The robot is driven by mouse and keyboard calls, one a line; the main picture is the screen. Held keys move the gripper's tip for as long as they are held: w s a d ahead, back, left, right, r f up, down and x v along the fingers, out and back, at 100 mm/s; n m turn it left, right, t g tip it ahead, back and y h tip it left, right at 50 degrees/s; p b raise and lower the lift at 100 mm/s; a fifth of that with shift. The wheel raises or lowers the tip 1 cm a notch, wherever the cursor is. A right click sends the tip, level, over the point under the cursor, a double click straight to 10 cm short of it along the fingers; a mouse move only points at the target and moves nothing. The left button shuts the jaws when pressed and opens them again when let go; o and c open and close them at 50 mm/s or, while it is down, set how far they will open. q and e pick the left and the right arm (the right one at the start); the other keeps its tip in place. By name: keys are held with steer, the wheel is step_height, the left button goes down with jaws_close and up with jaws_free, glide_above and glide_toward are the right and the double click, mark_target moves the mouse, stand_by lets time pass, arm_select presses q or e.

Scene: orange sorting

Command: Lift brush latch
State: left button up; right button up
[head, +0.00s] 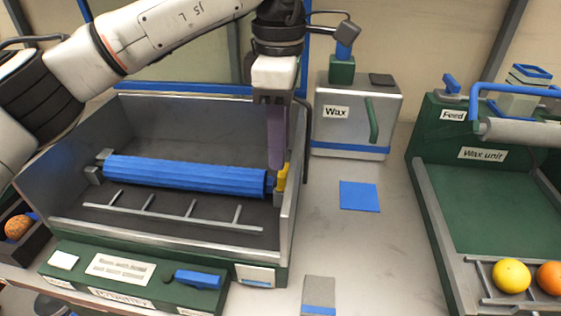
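The blue brush roller (185,176) lies across the inside of the grey metal brushing bin (287,222). A small yellow latch (282,177) sits at the roller's right end, against the bin's right wall. My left gripper (277,160) points straight down from above, with its purple finger just behind and above the yellow latch. I cannot tell whether the finger touches the latch. Only one finger shows clearly, so its opening is hidden from this side. My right gripper is not in view.
A Wax box (357,115) with a green handle stands behind right. A green wax unit (500,190) with oranges at its front fills the right. A blue square (359,195) lies on the counter. A green control panel (135,275) fronts the bin. The counter between is mostly clear.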

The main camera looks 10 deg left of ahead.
mark_target(280, 173)
arm_select(q)
step_height(280, 173, down, 5)
steer(key=shift+f, duration=0.2)
steer(key=shift+w, duration=0.1)
jaws_close()
